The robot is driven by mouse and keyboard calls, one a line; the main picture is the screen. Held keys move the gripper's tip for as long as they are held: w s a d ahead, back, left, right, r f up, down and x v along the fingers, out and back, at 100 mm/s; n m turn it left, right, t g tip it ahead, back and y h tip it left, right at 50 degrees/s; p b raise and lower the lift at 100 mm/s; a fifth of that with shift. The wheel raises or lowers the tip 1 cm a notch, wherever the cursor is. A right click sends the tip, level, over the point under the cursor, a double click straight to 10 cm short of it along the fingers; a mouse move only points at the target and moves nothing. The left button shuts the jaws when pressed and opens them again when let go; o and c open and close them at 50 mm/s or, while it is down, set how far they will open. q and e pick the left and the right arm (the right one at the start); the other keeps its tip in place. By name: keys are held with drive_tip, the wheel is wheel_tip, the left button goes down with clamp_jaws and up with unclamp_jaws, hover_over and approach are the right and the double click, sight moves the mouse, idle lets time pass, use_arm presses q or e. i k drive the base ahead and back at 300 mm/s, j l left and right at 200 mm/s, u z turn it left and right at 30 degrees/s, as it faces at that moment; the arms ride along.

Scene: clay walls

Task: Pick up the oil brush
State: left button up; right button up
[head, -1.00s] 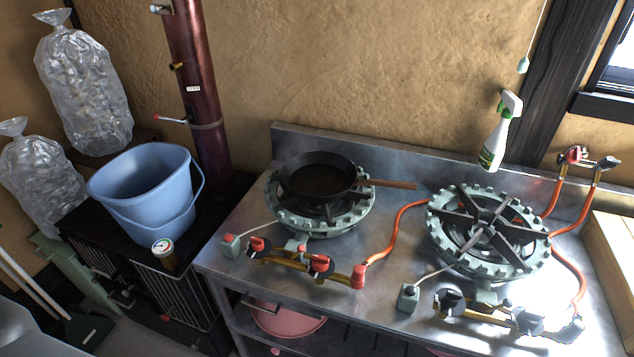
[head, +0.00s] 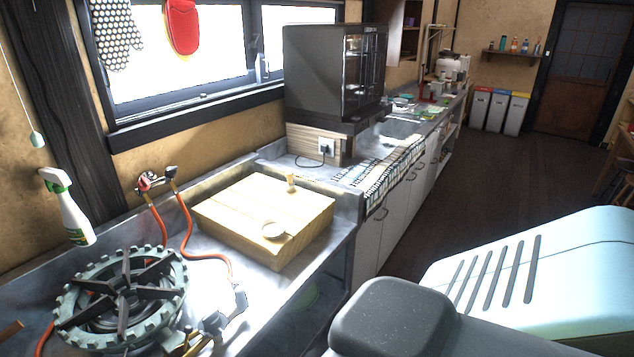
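I cannot pick out an oil brush for certain in the head view. A wooden box with a flat lid (head: 235,208) sits on the steel counter right of the burner. A small upright wooden piece (head: 291,184) stands at its far edge, and a small pale round item (head: 273,230) lies near its front edge. Both are too small to identify surely. Neither of my grippers is in view.
A gas burner (head: 122,297) with orange hoses and a spray bottle (head: 68,208) are at the left. A dark glass-fronted cabinet (head: 330,75) stands beyond the box. A counter with a sink runs back. Open dark floor (head: 500,180) lies to the right.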

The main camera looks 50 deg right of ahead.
sight(289, 185)
drive_tip(key=z, duration=1.5)
drive_tip(key=u, duration=0.75)
drive_tip(key=l+u, duration=0.2)
drive_tip(key=u, duration=0.15)
drive_tip(key=i+l+u, duration=0.1)
drive_tip(key=l+u, duration=0.4)
drive_tip(key=u, duration=0.2)
drive_tip(key=l+u, duration=0.3)
drive_tip(key=l, duration=0.15)
drive_tip(key=k+l+u, duration=0.1)
drive_tip(key=l+u, duration=0.15)
drive_tip(key=l, duration=0.15)
drive_tip(key=k+l+u, duration=0.1)
drive_tip(key=l, duration=0.2)
drive_tip(key=k+l+u, duration=0.1)
drive_tip(key=l, duration=0.2)
drive_tip(key=k+l+u, duration=0.1)
drive_tip(key=l, duration=0.2)
drive_tip(key=k+l, duration=0.15)
drive_tip(key=l, duration=0.25)
drive_tip(key=k+l, duration=0.15)
drive_tip(key=l, duration=0.25)
drive_tip(key=k+l, duration=0.1)
drive_tip(key=l, duration=0.25)
drive_tip(key=k+l, duration=0.15)
drive_tip(key=l, duration=0.25)
drive_tip(key=u, duration=0.05)
